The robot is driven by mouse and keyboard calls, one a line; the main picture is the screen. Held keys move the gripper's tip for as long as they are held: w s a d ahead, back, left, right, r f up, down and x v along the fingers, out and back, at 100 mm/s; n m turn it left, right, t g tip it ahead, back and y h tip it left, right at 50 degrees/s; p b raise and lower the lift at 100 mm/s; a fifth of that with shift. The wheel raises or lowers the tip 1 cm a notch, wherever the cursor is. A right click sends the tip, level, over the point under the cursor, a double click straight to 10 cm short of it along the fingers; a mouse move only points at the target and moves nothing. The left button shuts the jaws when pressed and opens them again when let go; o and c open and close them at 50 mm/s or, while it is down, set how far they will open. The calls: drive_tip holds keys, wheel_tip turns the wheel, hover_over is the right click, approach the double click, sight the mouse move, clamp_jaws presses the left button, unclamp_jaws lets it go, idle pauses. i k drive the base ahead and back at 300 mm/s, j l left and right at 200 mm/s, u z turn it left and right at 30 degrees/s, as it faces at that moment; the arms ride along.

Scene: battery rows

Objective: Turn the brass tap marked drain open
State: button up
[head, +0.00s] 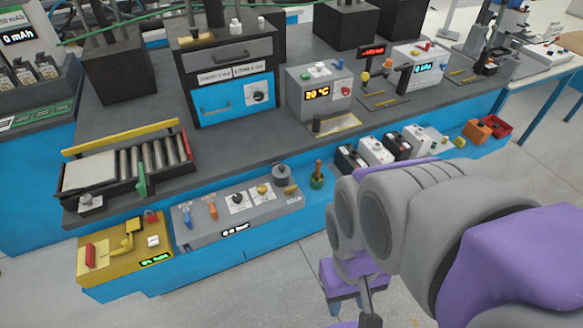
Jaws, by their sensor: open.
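A grey panel box (235,215) stands on a low ledge along the front of the bench. On it are a blue lever, an orange lever, and two knobs on white labels. The right knob, brass-yellow (263,189), may be the drain tap; its label is too small to read. Whether it is turned open I cannot tell. My gripper (352,307) hangs over the floor at the lower middle, to the right of and below the panel, apart from it. Its jaws look open and empty, partly cut off by the lower edge.
A yellow panel (122,251) with a red switch adjoins the grey panel on the left. A roller tray (126,163) lies on the bench above. The floor in front is clear.

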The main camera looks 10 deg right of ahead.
sight(289, 191)
drive_tip(key=i+j+z, duration=0.1)
drive_tip(key=j+z, duration=0.3)
drive_tip(key=j, duration=0.2)
drive_tip(key=j+z, duration=0.4)
drive_tip(key=j, duration=0.2)
